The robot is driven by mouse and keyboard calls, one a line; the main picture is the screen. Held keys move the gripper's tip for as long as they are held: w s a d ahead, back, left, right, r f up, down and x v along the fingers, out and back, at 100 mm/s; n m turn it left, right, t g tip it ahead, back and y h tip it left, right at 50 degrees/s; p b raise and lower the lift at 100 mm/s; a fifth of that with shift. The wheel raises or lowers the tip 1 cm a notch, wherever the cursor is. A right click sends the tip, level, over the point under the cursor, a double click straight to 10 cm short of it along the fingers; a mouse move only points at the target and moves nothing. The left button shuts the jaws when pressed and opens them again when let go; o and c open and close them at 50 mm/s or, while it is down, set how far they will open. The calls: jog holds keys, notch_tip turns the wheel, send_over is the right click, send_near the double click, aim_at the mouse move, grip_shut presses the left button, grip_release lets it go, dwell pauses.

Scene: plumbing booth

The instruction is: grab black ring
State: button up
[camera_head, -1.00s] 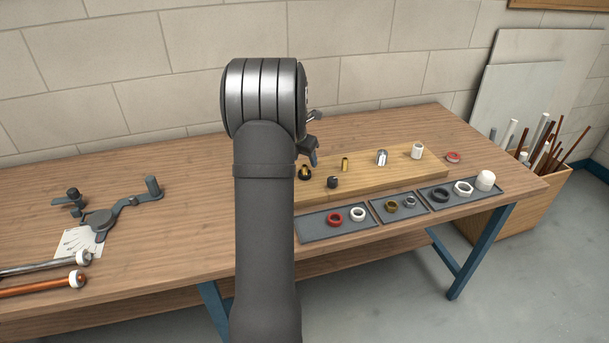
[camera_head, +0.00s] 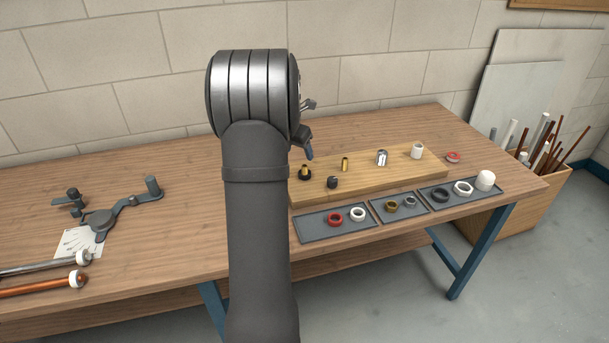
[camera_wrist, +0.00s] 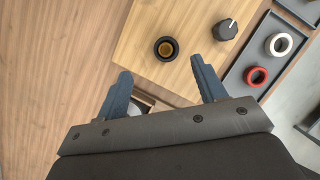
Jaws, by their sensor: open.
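A black ring (camera_head: 304,178) sits around a brass fitting on the wooden board. In the wrist view the black ring (camera_wrist: 157,55) appears just beyond my fingertips, roughly centred between them. Another black ring (camera_head: 439,195) lies in the right grey tray. My gripper (camera_wrist: 162,74) is open and empty, with both blue-grey fingers apart. In the head view my arm mostly hides my gripper (camera_head: 308,150); one finger shows above and behind the ring on the fitting. No contact is visible.
On the board (camera_head: 400,172) stand a black cap (camera_head: 333,182), a brass tube (camera_head: 345,164), a chrome fitting (camera_head: 382,157) and a white fitting (camera_head: 417,151). Grey trays in front hold a red ring (camera_head: 335,219) and a white ring (camera_head: 357,214). A bending tool (camera_head: 100,220) lies left.

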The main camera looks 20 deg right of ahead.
aim_at(303, 167)
jog(key=a+v, duration=0.1)
jog(key=v, duration=0.7)
jog(key=shift+m, duration=0.4)
jog(key=x, duration=1.2)
jog(key=shift+s+a+f, duration=0.1)
jog(key=shift+s+f, duration=0.1)
jog(key=shift+s, duration=0.2)
jog(key=shift+s+d+x, duration=0.1)
jog(key=shift+s+x, duration=0.05)
jog(key=shift+x, duration=1.2)
jog(key=shift+s+d+x, duration=0.1)
jog(key=shift+s+x, duration=0.1)
jog(key=shift+x, duration=1.1)
jog(key=shift+c, duration=0.4)
jog(key=c, duration=0.9)
